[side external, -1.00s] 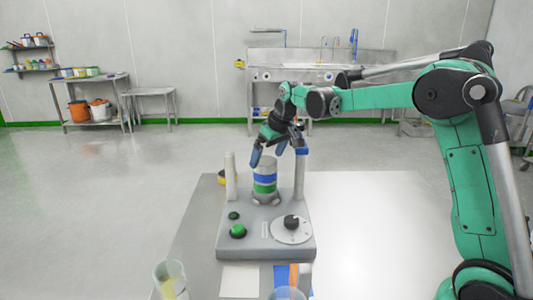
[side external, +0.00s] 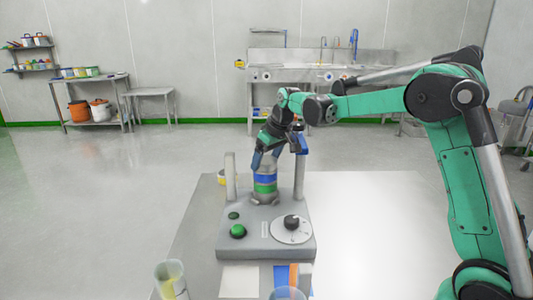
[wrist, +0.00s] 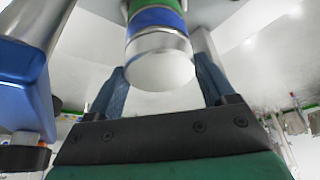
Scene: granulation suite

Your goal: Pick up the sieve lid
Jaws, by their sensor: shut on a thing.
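The sieve lid (wrist: 160,68) is a shiny silver round piece on top of a sieve stack with a blue band (side external: 265,180) and a green band (side external: 265,189). The stack stands upright on the grey shaker base (side external: 228,252). My gripper (side external: 266,163) has come down from above, with its blue-grey fingers on both sides of the lid, and is shut on it. The lid still sits on the stack, with no gap visible. In the side view the fingers partly hide the lid. The wrist view shows the lid between the fingers.
Two grey posts, left (side external: 230,177) and right (side external: 299,178), flank the stack closely. The base carries a green button (side external: 238,231) and a dial (side external: 291,223). A beaker with yellow contents (side external: 171,280) stands in front. The table's right part (side external: 375,235) is clear.

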